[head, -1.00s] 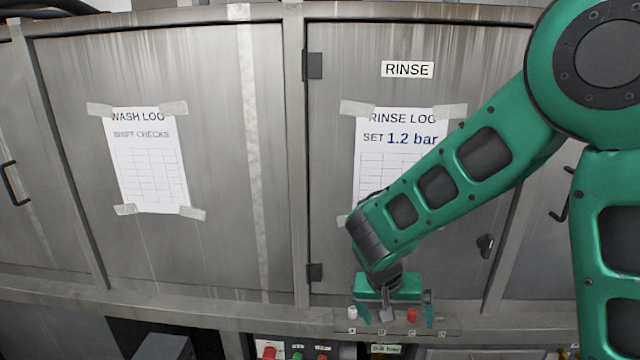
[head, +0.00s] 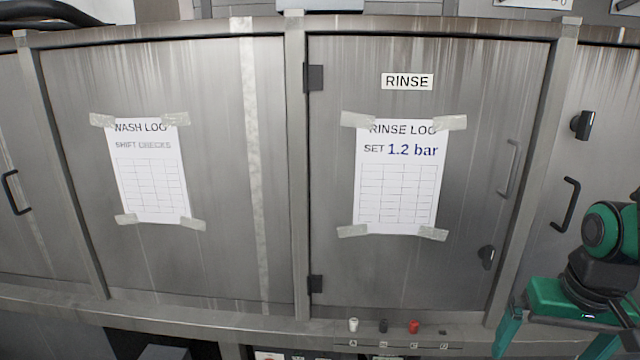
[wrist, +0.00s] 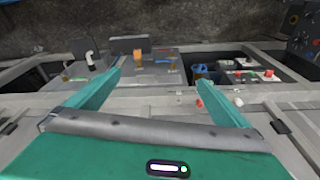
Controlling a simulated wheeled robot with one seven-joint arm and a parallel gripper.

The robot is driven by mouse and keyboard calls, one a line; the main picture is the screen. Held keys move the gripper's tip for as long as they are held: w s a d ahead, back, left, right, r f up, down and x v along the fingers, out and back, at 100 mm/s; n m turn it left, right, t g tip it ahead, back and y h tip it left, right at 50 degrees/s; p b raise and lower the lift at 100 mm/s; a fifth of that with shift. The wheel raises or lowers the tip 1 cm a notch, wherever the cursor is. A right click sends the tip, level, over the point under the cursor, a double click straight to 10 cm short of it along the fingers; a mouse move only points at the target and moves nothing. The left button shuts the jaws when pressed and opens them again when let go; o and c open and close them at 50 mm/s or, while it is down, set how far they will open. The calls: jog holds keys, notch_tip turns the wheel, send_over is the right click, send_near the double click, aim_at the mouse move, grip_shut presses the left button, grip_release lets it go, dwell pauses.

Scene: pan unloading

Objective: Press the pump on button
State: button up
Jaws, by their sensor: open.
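My gripper (head: 566,347) is open and empty at the lower right in the head view, its fingers pointing down and cut by the picture's edge. In the wrist view its two fingers (wrist: 158,82) spread apart with nothing between them. A group of small red and green buttons (wrist: 252,74) shows in the wrist view, beyond and to the right of the right finger. Their labels are too small to read, so I cannot tell which is pump on. In the head view only the top edge of that panel (head: 270,355) shows at the bottom.
A ledge carries a white knob (head: 353,324), a black knob (head: 383,325) and a red knob (head: 413,326). Behind stands the grey RINSE cabinet door (head: 330,150) with a taped rinse log (head: 397,195). A wash log (head: 150,180) hangs left.

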jog(key=s+d+m+g, duration=0.2)
jog(key=s+d+m, duration=0.1)
jog(key=s, duration=0.5)
jog(key=shift+s+d+f+y, duration=0.3)
jog(key=shift+s+d+y, duration=0.1)
jog(key=shift+d, duration=0.3)
jog(key=c, duration=1.3)
jog(key=shift+w+f, duration=0.3)
jog(key=shift+w, duration=0.45)
jog(key=c, duration=1)
grip_shut()
jog(key=shift+s, duration=0.1)
